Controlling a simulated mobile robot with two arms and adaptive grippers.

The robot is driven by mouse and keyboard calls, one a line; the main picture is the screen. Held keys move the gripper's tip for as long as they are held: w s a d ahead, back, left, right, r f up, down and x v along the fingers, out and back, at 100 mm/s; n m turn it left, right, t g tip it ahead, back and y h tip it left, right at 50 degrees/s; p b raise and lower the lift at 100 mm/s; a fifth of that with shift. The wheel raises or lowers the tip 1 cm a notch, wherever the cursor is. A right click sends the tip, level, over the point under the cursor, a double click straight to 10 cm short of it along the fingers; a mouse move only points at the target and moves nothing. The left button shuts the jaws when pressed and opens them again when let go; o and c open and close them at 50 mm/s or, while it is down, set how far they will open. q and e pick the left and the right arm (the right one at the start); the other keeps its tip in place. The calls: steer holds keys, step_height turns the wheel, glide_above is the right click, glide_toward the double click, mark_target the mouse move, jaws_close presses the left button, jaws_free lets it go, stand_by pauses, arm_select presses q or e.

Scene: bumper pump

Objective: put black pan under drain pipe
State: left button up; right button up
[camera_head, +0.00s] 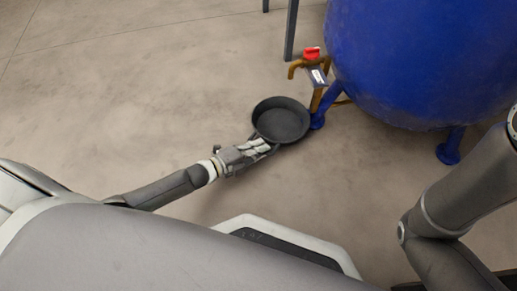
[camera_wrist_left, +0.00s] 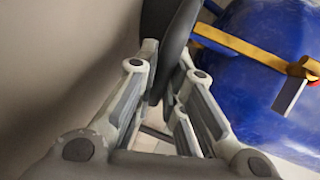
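The black pan (camera_head: 281,122) is round and shallow, and in the head view it is beside the blue tank's leg, just below and left of the drain pipe (camera_head: 296,67). The pipe is brown, with a red valve handle (camera_head: 312,53). My left gripper (camera_head: 262,147) is at the pan's near-left rim. In the left wrist view the pan (camera_wrist_left: 168,28) stands edge-on between the fingers (camera_wrist_left: 160,85), which close on its rim. The pipe (camera_wrist_left: 240,44) crosses at upper right there. I cannot tell how high the pan is above the floor. My right gripper is out of view.
The large blue tank (camera_head: 420,60) fills the upper right, on blue legs (camera_head: 449,148). A dark grey post (camera_head: 291,30) stands behind the pipe. The floor (camera_head: 130,100) to the left is clear. My right arm (camera_head: 460,195) is at the right.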

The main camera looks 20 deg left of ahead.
arm_select(q)
steer(key=o, duration=0.4)
steer(key=shift+o, duration=0.2)
steer(key=shift+s+a+r+p, duration=0.25)
steer(key=shift+s+a+p, duration=0.05)
steer(key=shift+s+p, duration=0.1)
steer(key=p+v, duration=0.5)
steer(key=v, duration=0.5)
steer(key=shift+a, duration=0.1)
steer(key=shift+s+a, duration=0.2)
steer(key=shift+s, duration=0.2)
